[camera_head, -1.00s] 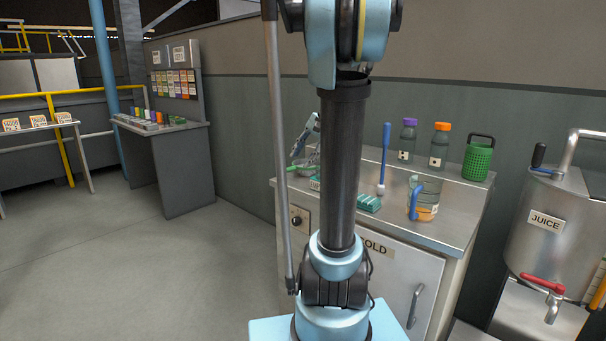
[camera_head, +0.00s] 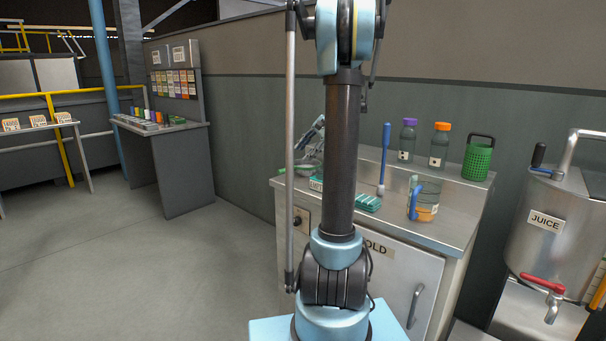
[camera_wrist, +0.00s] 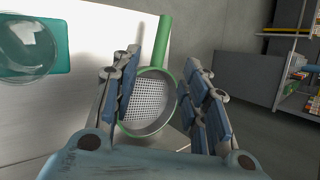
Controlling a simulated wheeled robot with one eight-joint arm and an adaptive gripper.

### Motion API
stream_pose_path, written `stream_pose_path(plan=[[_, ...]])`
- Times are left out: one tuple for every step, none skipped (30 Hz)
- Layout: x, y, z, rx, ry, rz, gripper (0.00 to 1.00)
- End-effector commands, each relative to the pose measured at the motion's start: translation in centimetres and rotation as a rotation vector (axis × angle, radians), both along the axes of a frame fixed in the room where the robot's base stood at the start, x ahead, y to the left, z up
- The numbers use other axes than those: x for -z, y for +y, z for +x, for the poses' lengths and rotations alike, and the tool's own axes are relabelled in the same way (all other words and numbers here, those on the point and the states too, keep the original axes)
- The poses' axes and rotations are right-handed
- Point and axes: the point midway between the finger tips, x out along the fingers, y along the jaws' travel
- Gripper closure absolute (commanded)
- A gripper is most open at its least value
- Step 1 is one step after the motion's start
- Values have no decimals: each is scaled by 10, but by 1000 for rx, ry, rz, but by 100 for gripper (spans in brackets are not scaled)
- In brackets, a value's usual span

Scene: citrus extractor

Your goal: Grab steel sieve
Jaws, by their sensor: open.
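The steel sieve (camera_wrist: 150,103) has a round mesh bowl with a green rim and a green handle (camera_wrist: 163,42). In the wrist view it shows between the spread fingers of my gripper (camera_wrist: 167,92), with the handle pointing away to the top. My gripper is open; its blue-padded fingers stand left and right of the bowl. The left finger covers part of the bowl's left edge. I cannot tell whether either finger touches it. In the head view my gripper (camera_head: 315,138) is above the left end of the steel counter (camera_head: 440,218), partly behind my arm.
A clear round vessel (camera_wrist: 27,45) on a teal base lies left of the sieve in the wrist view. On the counter stand a blue brush (camera_head: 385,155), a jug (camera_head: 425,198), two capped bottles and a green basket (camera_head: 478,158). A juice tank (camera_head: 548,220) stands at the right.

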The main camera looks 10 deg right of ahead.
Motion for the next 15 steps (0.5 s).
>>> stream_pose_path(plan=[[7,6,3,-2,0,0,59],[11,9,4,-2,0,0,59],[17,13,6,-3,0,0,59],[20,16,8,-3,0,0,59],[24,19,9,-2,0,0,59],[29,22,11,-2,0,0,59],[32,24,12,-2,0,0,59],[34,26,13,-2,0,0,59],[38,29,14,-2,0,0,59],[40,30,15,-2,0,-1,59],[41,31,15,-1,0,-1,59],[43,32,16,-1,0,-1,59],[44,33,16,0,1,-1,59],[44,33,17,0,1,-1,59],[45,34,17,0,1,-1,59]])
